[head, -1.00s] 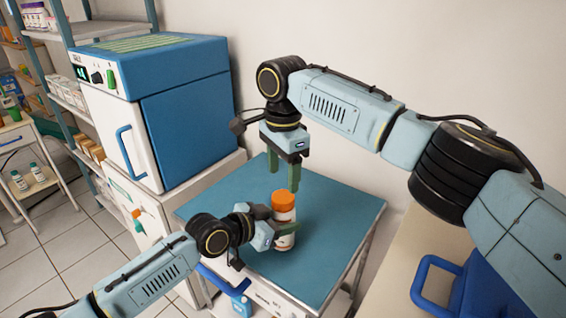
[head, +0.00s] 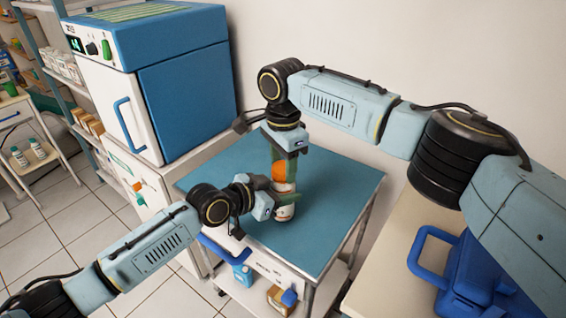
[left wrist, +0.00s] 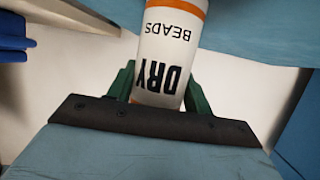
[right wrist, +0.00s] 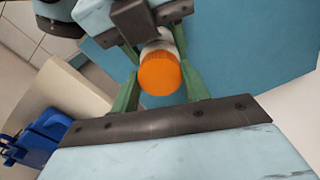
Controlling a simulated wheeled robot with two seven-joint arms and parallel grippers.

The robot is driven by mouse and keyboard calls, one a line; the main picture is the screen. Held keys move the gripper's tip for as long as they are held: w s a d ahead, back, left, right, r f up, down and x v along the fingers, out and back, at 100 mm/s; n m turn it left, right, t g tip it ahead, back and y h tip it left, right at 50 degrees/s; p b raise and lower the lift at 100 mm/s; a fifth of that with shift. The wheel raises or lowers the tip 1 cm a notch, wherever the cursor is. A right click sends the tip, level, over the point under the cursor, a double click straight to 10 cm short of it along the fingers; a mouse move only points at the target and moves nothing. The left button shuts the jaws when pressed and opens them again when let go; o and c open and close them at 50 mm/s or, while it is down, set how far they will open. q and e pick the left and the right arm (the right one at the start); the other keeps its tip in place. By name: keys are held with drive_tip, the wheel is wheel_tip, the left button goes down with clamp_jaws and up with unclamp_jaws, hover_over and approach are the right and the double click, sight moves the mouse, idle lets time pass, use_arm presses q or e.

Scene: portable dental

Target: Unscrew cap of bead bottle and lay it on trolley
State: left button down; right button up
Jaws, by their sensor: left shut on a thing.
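The bead bottle (head: 284,213) is white with an orange cap (head: 279,172) on top, and it stands upright over the blue trolley top (head: 335,200). The left wrist view shows its "DRY BEADS" label (left wrist: 165,75) between green fingers. My left gripper (head: 275,207) is shut on the bottle's body from the left side. My right gripper (head: 282,175) points down from above, with its fingers on either side of the cap. In the right wrist view the orange cap (right wrist: 160,75) sits between these fingers, which look open; I cannot tell whether they touch it.
A blue and white cabinet unit (head: 185,90) stands behind left of the trolley. A blue case (head: 490,270) lies on a cream surface at the right. Bottles (head: 255,285) stand on the trolley's lower shelf. The trolley top around the bottle is clear.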

drive_tip(key=c, duration=0.3)
drive_tip(key=n, duration=0.9)
drive_tip(key=shift+n, duration=0.4)
drive_tip(key=n, duration=0.8)
drive_tip(key=shift+n, duration=0.4)
drive_tip(key=n, duration=0.3)
drive_tip(key=shift+r+n, duration=0.1)
drive_tip(key=shift+n, duration=0.3)
drive_tip(key=n, duration=0.5)
drive_tip(key=shift+n, duration=0.3)
drive_tip(key=n, duration=0.3)
drive_tip(key=shift+n, duration=0.4)
drive_tip(key=n, duration=0.4)
drive_tip(key=shift+r, duration=0.2)
drive_tip(key=shift+r, duration=0.95)
